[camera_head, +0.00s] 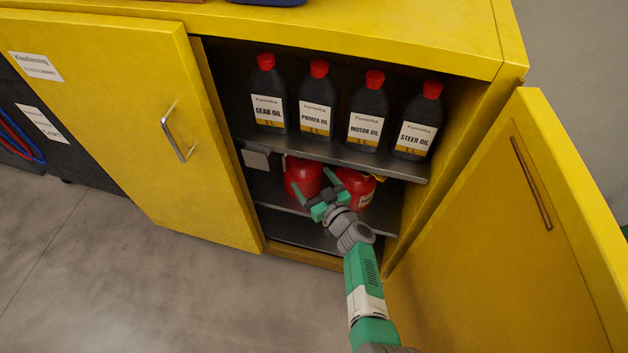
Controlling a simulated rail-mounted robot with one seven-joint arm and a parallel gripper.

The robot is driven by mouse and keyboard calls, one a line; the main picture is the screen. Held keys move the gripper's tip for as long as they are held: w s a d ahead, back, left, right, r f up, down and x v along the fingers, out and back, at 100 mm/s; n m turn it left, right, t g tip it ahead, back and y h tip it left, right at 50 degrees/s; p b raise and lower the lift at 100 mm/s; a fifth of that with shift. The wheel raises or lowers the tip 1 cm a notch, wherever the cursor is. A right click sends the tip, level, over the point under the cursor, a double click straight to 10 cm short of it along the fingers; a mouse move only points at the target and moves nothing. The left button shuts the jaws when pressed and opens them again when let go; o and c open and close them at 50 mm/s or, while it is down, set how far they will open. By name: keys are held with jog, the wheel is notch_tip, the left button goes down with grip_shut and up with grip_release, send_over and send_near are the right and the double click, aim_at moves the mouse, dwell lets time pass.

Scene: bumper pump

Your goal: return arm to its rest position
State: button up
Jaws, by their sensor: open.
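My gripper (317,192) is at the opening of the yellow cabinet (420,32), in front of its lower shelf. Its green fingers are spread apart with nothing visible held between them. My arm reaches up to it from the bottom of the picture. Behind the gripper, a red container (303,172) and a second red container (359,182) stand on the lower shelf, partly hidden by the gripper. I cannot tell whether the fingers touch them.
Several dark oil bottles (369,112) with red caps stand on the upper shelf (330,150). The right cabinet door (500,240) is swung open beside my arm. The left door (120,120) is shut. The floor (180,290) at left is clear.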

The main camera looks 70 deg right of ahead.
dwell(0.4)
jog(key=w+a+r+n+t+y+p, duration=0.1)
jog(key=w+a+r+n+t+y, duration=0.3)
jog(key=w+a, duration=0.65)
jog(key=w+a+r+n+y+p, duration=0.15)
jog(key=w+a+r, duration=0.4)
jog(key=r, duration=0.75)
jog(key=w+a+r+n+t+y+p, duration=0.1)
jog(key=w+a+r+n+y, duration=0.15)
jog(key=a+r, duration=0.75)
jog(key=w+a+r+n+y+p, duration=0.25)
jog(key=a+r, duration=0.25)
jog(key=r, duration=1)
jog(key=s+a+r+t+p, duration=0.1)
jog(key=s+a+r, duration=0.2)
jog(key=a+r, duration=0.45)
jog(key=s+a+r+t, duration=0.25)
jog(key=a+r, duration=0.25)
jog(key=r, duration=0.6)
jog(key=s+a+r+m+t+p, duration=0.1)
jog(key=s+a+r+m+p, duration=0.15)
jog(key=s+r, duration=0.5)
jog(key=s+a+r+m+t+p, duration=0.1)
jog(key=s+a+r+t+p, duration=0.2)
jog(key=s+r, duration=0.45)
notch_tip(320, 180, up, 36)
jog(key=w+a+g+p, duration=0.1)
jog(key=w+p, duration=0.1)
jog(key=p, duration=3.2)
jog(key=shift+w+a+f, duration=0.25)
